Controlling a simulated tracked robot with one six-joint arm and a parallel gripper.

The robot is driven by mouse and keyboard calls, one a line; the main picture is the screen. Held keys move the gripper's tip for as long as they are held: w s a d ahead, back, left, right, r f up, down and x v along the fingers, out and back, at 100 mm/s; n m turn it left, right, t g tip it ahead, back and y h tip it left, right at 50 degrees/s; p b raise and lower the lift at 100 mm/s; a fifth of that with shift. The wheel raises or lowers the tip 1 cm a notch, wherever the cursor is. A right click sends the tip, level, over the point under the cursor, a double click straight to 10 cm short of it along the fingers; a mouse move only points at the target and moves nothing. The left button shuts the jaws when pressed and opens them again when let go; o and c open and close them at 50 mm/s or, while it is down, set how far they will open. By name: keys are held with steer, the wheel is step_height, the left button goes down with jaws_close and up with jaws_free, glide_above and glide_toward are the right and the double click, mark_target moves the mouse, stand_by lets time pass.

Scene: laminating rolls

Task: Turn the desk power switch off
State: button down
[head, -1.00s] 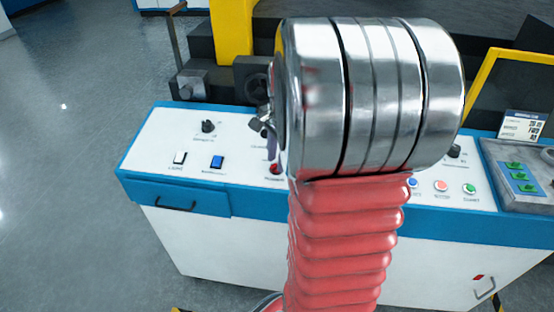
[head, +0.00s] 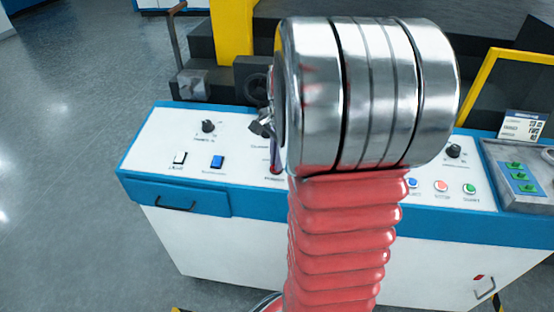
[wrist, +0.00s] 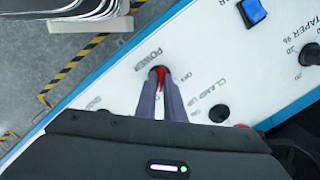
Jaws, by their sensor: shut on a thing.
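The desk power switch (wrist: 158,70) is a small red lever on the white desk panel, beside the printed word POWER in the wrist view. My gripper (wrist: 161,80) is shut on it, with its two grey fingers on either side of the red lever. In the head view my gripper (head: 275,165) reaches down to the panel, left of my large silver arm joint. The fingers hide most of the switch there. Which way the lever is tilted cannot be told.
The white panel also carries a blue rocker switch (head: 217,162), a white rocker switch (head: 180,158) and a black knob (head: 208,126). Several coloured buttons sit at the right, by a grey box (head: 520,175) with green switches. A yellow post (head: 231,30) rises behind.

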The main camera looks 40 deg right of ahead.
steer(key=shift+n, duration=0.3)
steer(key=n, duration=0.5)
steer(key=shift+a+f+g, duration=0.1)
steer(key=shift+g, duration=0.2)
steer(key=n, duration=0.5)
steer(key=shift+w+a+g, duration=0.1)
steer(key=shift+g, duration=0.2)
steer(key=n+h, duration=0.1)
steer(key=n, duration=0.6)
steer(key=shift+a, duration=0.1)
steer(key=c, duration=1.9)
jaws_free()
steer(key=shift+o, duration=0.2)
